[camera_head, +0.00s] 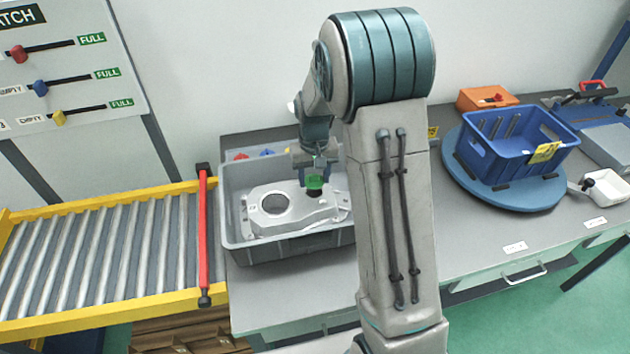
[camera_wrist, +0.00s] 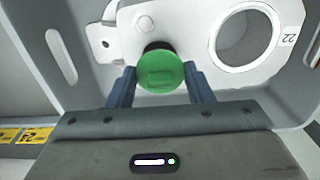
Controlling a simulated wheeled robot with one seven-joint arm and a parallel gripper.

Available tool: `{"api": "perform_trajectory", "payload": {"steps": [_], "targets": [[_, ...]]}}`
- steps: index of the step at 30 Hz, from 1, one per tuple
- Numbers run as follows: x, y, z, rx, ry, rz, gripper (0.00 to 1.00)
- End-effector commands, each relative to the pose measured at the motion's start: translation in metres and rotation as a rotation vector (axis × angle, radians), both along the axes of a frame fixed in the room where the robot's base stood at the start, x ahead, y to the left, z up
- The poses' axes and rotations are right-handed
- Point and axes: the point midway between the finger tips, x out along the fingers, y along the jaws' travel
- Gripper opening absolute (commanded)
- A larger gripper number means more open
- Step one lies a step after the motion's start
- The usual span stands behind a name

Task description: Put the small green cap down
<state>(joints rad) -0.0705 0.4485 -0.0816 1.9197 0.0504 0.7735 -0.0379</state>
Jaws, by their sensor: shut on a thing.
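The small green cap (camera_head: 314,182) is held between the fingers of my gripper (camera_head: 318,176), over the casting in the grey crate. In the wrist view the green cap (camera_wrist: 160,71) sits between the two blue fingers of my gripper (camera_wrist: 160,88), with a dark part at its far side. The pale aluminium casting (camera_head: 292,209) lies in the grey crate (camera_head: 290,249). The casting also shows in the wrist view (camera_wrist: 196,22), with a large round hole and a label "22". I cannot tell whether the cap touches the casting.
A roller conveyor (camera_head: 100,250) with a yellow frame and a red bar (camera_head: 203,235) stands left of the crate. A blue crate (camera_head: 515,147) sits on a round blue turntable (camera_head: 468,166) at the right. An orange box (camera_head: 487,97) is behind it.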

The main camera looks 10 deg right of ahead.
Motion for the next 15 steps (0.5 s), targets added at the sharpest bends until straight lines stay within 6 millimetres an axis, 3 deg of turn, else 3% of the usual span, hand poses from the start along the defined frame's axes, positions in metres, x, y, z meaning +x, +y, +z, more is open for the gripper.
{"api": "perform_trajectory", "payload": {"steps": [6,15], "targets": [[-0.001,0.0,-0.027,0.0,0.004,0.001,0.26],[-0.001,0.0,-0.03,0.0,0.001,0.001,0.26]]}}
